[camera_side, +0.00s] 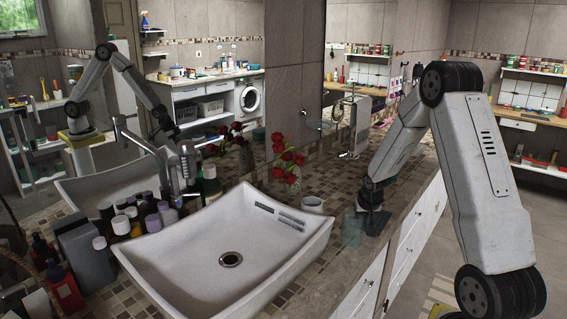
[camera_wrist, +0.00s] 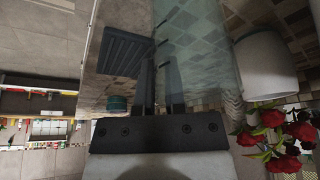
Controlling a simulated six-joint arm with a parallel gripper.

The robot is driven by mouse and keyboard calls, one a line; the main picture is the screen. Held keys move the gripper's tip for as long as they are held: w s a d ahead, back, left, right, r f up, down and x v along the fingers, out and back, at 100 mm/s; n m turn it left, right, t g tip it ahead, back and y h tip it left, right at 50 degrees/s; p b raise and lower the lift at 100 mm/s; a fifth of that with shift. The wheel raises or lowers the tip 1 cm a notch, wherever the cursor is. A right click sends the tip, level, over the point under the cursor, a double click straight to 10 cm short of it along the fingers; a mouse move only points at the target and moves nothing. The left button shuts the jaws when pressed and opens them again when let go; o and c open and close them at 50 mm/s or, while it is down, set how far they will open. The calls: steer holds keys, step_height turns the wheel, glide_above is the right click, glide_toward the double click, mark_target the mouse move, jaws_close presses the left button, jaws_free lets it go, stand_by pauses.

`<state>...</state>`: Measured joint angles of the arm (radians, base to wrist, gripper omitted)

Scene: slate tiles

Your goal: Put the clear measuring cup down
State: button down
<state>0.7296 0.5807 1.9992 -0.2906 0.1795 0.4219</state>
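The clear measuring cup (camera_side: 352,228) is a faint, blue-tinted see-through shape at the counter's front edge, right of the sink. In the wrist view it is a tall greenish clear body (camera_wrist: 205,45) with dark marks along its left side. My gripper (camera_side: 372,207) points down at the cup's right side. In the wrist view its two fingers (camera_wrist: 160,85) stand close together at the cup's left edge, apparently shut on its wall or handle. The exact contact is hard to see through the clear material. Whether the cup's base touches the counter is not clear.
A dark ribbed dish (camera_wrist: 124,52) lies close beside the fingers. A white cup (camera_side: 312,205) and red flowers (camera_side: 287,160) stand behind the measuring cup. The white sink (camera_side: 285,262) takes up the left, with several bottles (camera_side: 140,215) beyond it. The counter strip is narrow.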

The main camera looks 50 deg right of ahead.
steer(key=shift+r, duration=0.15)
steer(key=s+a+r, duration=0.8)
steer(key=s+r, duration=0.3)
steer(key=r, duration=0.1)
steer(key=shift+s+r, duration=0.25)
steer(key=shift+r, duration=0.1)
stand_by(0.6)
steer(key=shift+w, duration=0.15)
stand_by(0.5)
